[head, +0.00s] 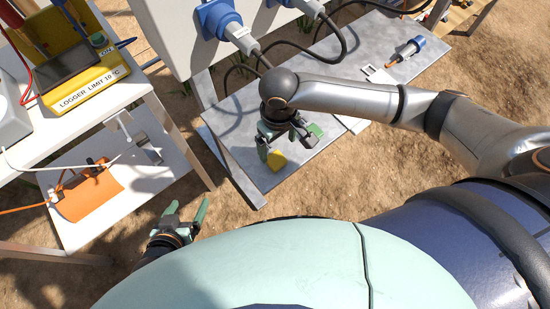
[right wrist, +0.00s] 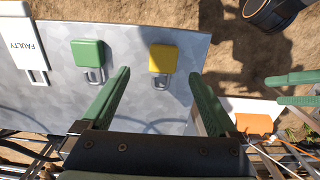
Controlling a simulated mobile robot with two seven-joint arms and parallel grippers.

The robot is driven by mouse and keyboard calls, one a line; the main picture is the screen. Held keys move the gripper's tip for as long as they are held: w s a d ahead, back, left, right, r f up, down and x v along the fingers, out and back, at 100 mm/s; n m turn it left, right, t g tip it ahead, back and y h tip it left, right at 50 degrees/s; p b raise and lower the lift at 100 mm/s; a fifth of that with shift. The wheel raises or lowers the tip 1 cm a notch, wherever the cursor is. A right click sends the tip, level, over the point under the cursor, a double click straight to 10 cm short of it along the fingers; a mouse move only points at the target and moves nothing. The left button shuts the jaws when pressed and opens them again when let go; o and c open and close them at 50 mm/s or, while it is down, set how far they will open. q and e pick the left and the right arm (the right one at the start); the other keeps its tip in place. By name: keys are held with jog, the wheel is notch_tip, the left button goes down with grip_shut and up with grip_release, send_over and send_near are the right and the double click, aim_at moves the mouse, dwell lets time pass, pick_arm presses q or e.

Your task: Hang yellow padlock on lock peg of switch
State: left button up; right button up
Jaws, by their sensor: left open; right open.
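The yellow padlock (head: 277,159) lies flat on the grey metal shelf (head: 240,165) near its left end. In the right wrist view, the yellow padlock (right wrist: 162,58) has its grey shackle pointing toward my gripper. My right gripper (right wrist: 160,74) is open and empty, with its green fingers on either side of the padlock's line. In the head view, my right gripper (head: 288,141) hangs over the shelf beside the padlock. My left gripper (head: 186,210) is open and empty, low at the front left. I cannot make out the switch or its lock peg.
A green padlock (right wrist: 88,54) and a white FAULTY tag (right wrist: 28,45) lie beside the yellow one. A cabinet (head: 175,35) with blue plugs (head: 220,20) and black cables rises behind the shelf. A white table (head: 100,105) with a yellow logger (head: 85,80) stands left.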

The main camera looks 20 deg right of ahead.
aim_at(275, 158)
jog(key=f, duration=0.2)
jog(key=f+b, duration=0.1)
jog(key=f, duration=0.1)
jog(key=f+b, duration=0.1)
jog(key=f, duration=0.1)
jog(key=shift+w+a+f, duration=0.1)
jog(key=shift+w+a, duration=0.05)
jog(key=shift+a, duration=0.2)
jog(key=shift+f, duration=0.45)
grip_shut()
jog(key=shift+r, duration=0.1)
